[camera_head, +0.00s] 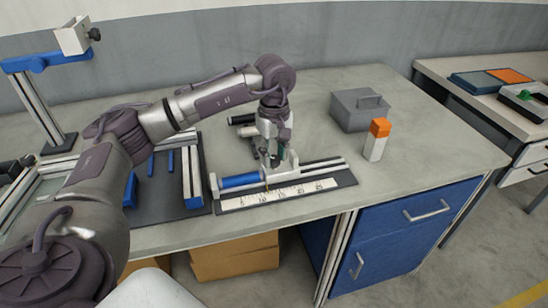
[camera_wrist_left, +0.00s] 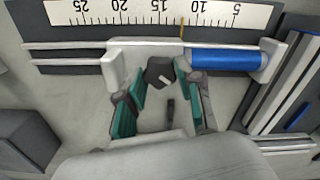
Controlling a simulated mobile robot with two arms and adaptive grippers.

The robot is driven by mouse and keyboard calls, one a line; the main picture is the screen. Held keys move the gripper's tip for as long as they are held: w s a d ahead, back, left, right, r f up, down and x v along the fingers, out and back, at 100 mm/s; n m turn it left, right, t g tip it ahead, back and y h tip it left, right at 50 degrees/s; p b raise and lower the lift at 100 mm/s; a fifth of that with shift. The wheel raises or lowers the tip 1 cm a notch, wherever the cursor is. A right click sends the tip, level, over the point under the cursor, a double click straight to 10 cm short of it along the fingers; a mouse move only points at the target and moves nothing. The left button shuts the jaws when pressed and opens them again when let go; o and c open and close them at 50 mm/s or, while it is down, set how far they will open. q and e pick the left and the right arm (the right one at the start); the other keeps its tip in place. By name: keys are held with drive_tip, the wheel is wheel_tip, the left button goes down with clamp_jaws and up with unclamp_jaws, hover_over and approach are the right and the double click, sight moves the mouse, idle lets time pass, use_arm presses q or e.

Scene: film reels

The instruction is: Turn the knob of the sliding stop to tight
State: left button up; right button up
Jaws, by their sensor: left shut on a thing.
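The sliding stop (camera_wrist_left: 128,52) is a light grey carriage on a rail beside a white ruler scale (camera_wrist_left: 150,12). Its dark knob (camera_wrist_left: 160,73), marked with a white line, shows in the left wrist view between the green-padded fingertips. A blue cylinder (camera_wrist_left: 224,60) lies along the rail beside the stop, and also shows in the head view (camera_head: 240,180). My left gripper (camera_head: 272,160) points down over the stop and is shut on the knob; the fingers hide the knob in the head view. A thin yellow pointer (camera_wrist_left: 182,28) lies over the scale. My right gripper is not in view.
A grey box with a handle (camera_head: 362,110) and a white bottle with an orange cap (camera_head: 377,140) stand to the right. A dark tray with blue bars (camera_head: 165,195) lies to the left. The bench (camera_head: 435,150) is clear at the right.

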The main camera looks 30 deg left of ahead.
sight(274, 158)
use_arm(q)
drive_tip(key=m+b, duration=0.1)
drive_tip(key=m, duration=0.4)
drive_tip(key=shift+w, duration=0.1)
drive_tip(key=shift+r+m+b, duration=0.15)
drive_tip(key=shift+m+b, duration=0.55)
drive_tip(key=shift+m, duration=1.8)
drive_tip(key=o, duration=1.2)
drive_tip(key=shift+c, duration=0.2)
wheel_tip(274, 158, up, 12)
